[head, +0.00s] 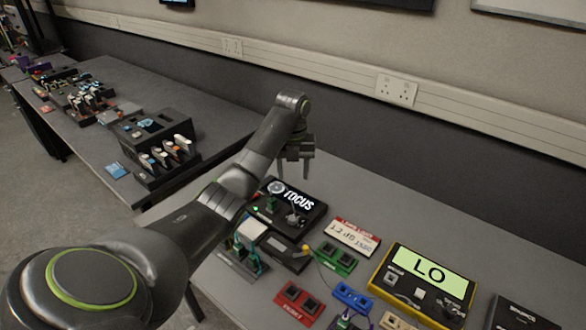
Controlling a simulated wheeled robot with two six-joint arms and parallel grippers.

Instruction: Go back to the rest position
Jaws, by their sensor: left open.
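My left arm comes in from the left and reaches across the near table (400,224). Its gripper (296,158) hangs fingers down above the table's back-left part, beyond a black box marked "FOCUS" (308,201). The fingers look apart, and I see nothing between them. The gripper is small and dark here, so fine detail is hard to see. My right gripper is not in this view.
A yellow device reading "LO" (425,282) stands at the right. Red (299,304), green (336,258) and blue (352,297) blocks lie left of it. A second table (105,70) with gear stands back left. A wall with sockets (396,90) runs behind.

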